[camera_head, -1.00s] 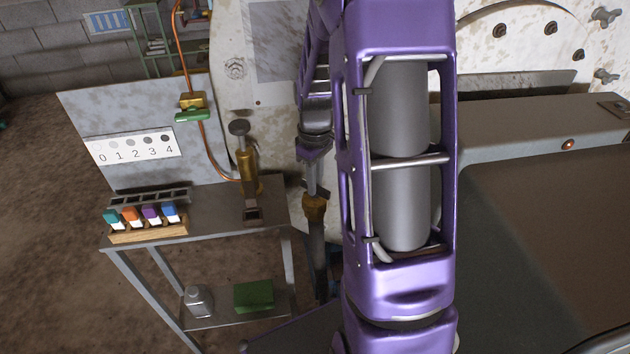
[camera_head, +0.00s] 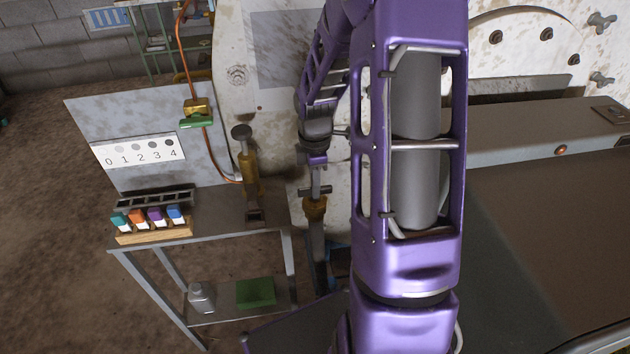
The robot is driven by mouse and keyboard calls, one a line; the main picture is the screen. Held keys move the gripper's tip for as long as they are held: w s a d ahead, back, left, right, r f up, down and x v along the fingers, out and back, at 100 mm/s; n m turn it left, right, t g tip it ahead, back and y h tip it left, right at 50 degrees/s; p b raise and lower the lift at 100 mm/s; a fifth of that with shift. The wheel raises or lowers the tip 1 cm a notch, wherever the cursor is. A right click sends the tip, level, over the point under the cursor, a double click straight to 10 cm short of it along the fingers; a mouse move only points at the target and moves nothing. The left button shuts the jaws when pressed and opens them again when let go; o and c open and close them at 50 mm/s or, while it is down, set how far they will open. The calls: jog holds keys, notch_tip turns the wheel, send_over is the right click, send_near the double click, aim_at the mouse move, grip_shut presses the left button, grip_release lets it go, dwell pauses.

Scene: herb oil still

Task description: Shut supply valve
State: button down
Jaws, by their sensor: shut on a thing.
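My gripper (camera_head: 316,188) hangs at the end of my purple arm, left of the big arm link. It is shut on the grey crosswise handle (camera_head: 304,193) on top of a brass valve (camera_head: 315,209). The valve sits upright on a dark vertical pipe (camera_head: 318,260). The fingers are small in this view, and the handle's exact angle is hard to tell. A second valve (camera_head: 198,106), brass with a green lever (camera_head: 197,123), is on the copper pipe above the side table. The green lever lies roughly crosswise to the pipe. No label shows which is the supply valve.
A 0–4 card (camera_head: 138,151) is on the panel behind. A stained white vessel (camera_head: 275,110) stands close behind my gripper.

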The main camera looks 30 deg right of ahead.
jog(key=shift+n, duration=0.4)
jog(key=c, duration=0.8)
grip_release()
jog(key=shift+c, duration=0.2)
jog(key=shift+r, duration=0.1)
notch_tip(320, 180, up, 17)
jog(key=p, duration=0.2)
jog(key=shift+r, duration=0.15)
